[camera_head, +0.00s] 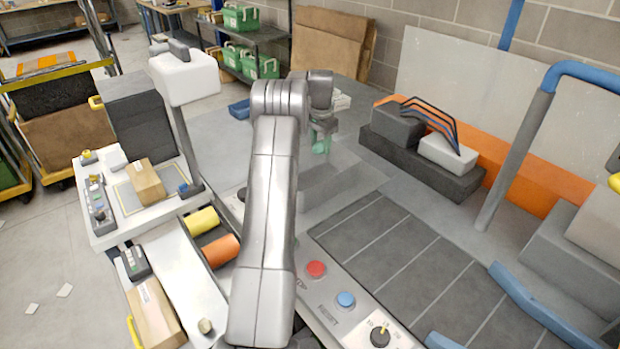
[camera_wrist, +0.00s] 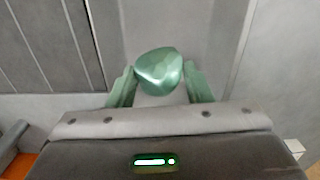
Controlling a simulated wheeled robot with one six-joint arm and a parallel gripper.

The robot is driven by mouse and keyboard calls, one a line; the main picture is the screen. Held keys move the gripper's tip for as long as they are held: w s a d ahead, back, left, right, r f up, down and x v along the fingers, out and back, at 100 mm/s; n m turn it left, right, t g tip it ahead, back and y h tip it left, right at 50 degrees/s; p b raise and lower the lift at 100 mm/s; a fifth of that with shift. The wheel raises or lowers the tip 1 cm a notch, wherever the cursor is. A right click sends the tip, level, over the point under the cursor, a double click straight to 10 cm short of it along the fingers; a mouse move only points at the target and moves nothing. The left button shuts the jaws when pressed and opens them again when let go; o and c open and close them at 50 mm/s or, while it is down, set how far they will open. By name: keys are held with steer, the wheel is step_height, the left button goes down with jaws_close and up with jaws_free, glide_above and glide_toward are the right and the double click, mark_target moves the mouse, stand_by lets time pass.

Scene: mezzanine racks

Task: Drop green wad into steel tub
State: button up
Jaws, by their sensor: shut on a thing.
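A shiny, faceted green wad (camera_wrist: 158,70) sits between the two green fingers of my gripper (camera_wrist: 160,86) in the wrist view. My gripper is shut on it, with a finger on each side. In the head view, my gripper (camera_head: 321,146) hangs at the end of my raised arm, above a grey box-like form (camera_head: 345,188) that may be the steel tub. My arm hides part of this form. In the wrist view, smooth grey surfaces and a wall lie below the wad. I cannot tell how high the wad is above them.
A dark grey block with smaller boxes (camera_head: 420,160) stands to the right of my gripper. A slatted dark conveyor (camera_head: 410,270) and a button panel (camera_head: 345,298) lie nearer. A small cardboard box (camera_head: 145,185) sits on the left bench.

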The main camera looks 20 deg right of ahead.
mark_target(320, 153)
steer(key=shift+f+b, duration=1.15)
steer(key=shift+f, duration=1.15)
steer(key=o, duration=1)
steer(key=shift+r, duration=0.1)
step_height(320, 153, up, 14)
steer(key=shift+f+b, duration=0.15)
steer(key=shift+b, duration=0.5)
